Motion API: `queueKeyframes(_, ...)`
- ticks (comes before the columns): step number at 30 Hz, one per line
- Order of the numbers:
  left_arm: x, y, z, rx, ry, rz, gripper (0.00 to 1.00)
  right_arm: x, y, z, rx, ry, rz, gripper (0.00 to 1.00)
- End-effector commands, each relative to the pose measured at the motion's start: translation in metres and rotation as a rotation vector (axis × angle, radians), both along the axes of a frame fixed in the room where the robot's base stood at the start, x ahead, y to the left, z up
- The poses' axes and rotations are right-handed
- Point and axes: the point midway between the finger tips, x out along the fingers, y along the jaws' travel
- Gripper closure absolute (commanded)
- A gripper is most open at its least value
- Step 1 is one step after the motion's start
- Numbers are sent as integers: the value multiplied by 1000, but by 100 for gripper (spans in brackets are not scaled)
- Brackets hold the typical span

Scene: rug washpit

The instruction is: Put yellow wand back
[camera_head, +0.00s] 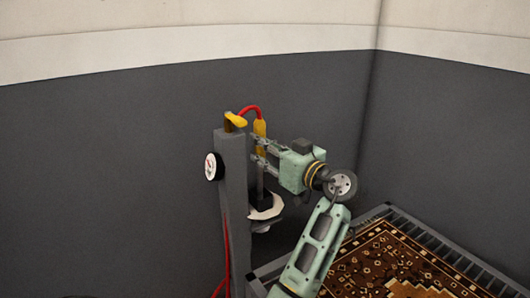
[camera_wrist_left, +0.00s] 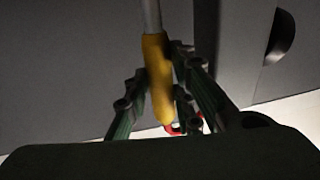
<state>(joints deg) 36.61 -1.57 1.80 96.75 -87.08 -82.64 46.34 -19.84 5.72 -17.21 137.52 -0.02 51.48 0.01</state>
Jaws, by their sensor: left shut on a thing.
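The yellow wand (camera_head: 260,130) hangs upright beside the grey post (camera_head: 229,190), with a red hose (camera_head: 250,109) curving from its top to the post. My left gripper (camera_head: 258,150) is shut on its yellow handle, reaching in from the right. In the left wrist view the yellow handle (camera_wrist_left: 157,75) lies between the fingers, and its grey tube (camera_wrist_left: 151,15) runs out at the top edge. In the head view the tube goes down toward a dark piece and a pale curved bracket (camera_head: 266,208) on the post. I cannot tell whether its tip sits inside. My right gripper is not in view.
A round gauge (camera_head: 210,166) sticks out from the post's left side, and a yellow lever (camera_head: 236,119) is at its top. A patterned rug (camera_head: 395,262) lies on a slatted grey platform (camera_head: 463,262) at lower right. Dark walls stand close behind.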

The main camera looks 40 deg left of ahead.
Motion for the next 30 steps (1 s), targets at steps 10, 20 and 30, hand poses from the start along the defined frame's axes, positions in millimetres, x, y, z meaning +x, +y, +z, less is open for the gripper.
queueKeyframes(10, 0, 0, -2, 0, -1, -1, 75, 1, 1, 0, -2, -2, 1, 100)
queueKeyframes(20, 0, 0, -1, -1, -1, -1, 59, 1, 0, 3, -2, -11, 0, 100)
queueKeyframes(30, 0, -14, 2, -2, 0, -4, 59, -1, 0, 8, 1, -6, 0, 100)
